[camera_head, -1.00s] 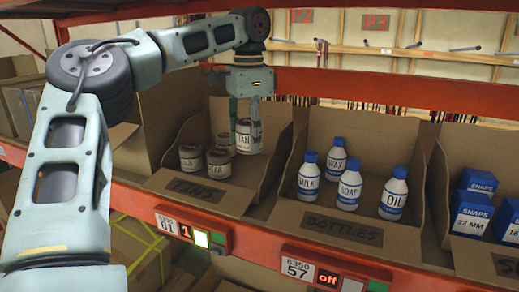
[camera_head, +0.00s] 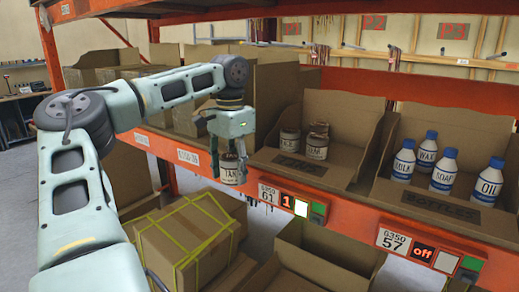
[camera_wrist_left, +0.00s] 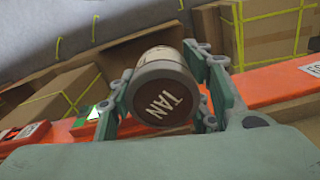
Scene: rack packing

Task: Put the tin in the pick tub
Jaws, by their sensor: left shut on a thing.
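My left gripper (camera_head: 234,172) is shut on a tin (camera_head: 229,172) lettered TAN. It holds the tin in front of the shelf's orange beam, left of the tins bin. In the left wrist view the tin (camera_wrist_left: 165,98) sits between the two fingers (camera_wrist_left: 166,108), its dark lettered end facing the camera. Other tins (camera_head: 317,148) stand in the cardboard tins bin (camera_head: 300,167). An open cardboard container (camera_head: 325,255) lies below the shelf at lower right; I cannot tell whether it is the pick tub. My right gripper is not in view.
A bin of blue-capped bottles (camera_head: 440,211) stands right of the tins. The orange beam (camera_head: 350,212) carries labels and a lit button panel (camera_head: 300,207). A closed carton with yellow straps (camera_head: 187,240) sits below the gripper.

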